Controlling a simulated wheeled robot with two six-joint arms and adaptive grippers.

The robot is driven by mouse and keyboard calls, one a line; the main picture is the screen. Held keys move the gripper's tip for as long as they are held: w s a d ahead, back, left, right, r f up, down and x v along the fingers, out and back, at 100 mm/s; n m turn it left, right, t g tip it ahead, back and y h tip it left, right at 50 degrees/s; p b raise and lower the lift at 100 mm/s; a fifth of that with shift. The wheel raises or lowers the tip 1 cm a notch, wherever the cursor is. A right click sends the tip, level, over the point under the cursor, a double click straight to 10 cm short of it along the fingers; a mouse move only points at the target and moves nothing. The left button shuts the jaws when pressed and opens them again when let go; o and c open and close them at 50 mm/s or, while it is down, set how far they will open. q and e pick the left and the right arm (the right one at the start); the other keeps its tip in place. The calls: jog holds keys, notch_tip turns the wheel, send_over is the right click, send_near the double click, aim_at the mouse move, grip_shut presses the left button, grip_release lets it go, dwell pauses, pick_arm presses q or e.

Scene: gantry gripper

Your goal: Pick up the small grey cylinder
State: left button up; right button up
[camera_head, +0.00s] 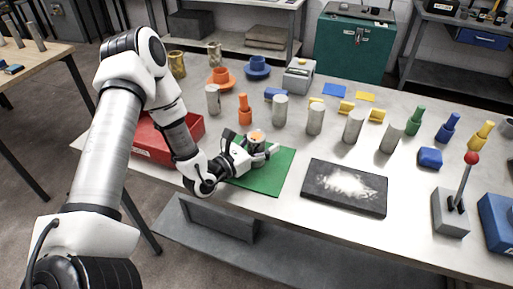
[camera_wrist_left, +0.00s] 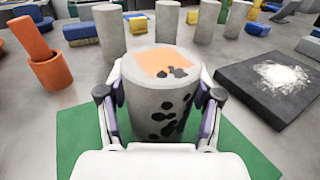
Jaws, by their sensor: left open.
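A grey cylinder (camera_wrist_left: 158,100) with an orange patch on top and black spots on its side stands upright on a green mat (camera_wrist_left: 75,140). In the head view its orange top (camera_head: 257,136) shows above my left gripper (camera_head: 258,151). The left gripper is open, with one finger on each side of this cylinder, as the left wrist view shows. I cannot tell whether the fingers touch it. Several plain grey cylinders stand in a row behind, among them one (camera_head: 280,110) just beyond the mat. My right gripper is not in view.
A red tray (camera_head: 150,142) lies left of the mat, partly behind my arm. A dark slab with white powder (camera_head: 345,187) lies to the right. An orange tilted cylinder piece (camera_head: 245,110) stands behind left. A red-knobbed lever (camera_head: 452,212) stands at right.

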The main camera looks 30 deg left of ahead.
pick_arm(q)
grip_shut()
dwell(0.5)
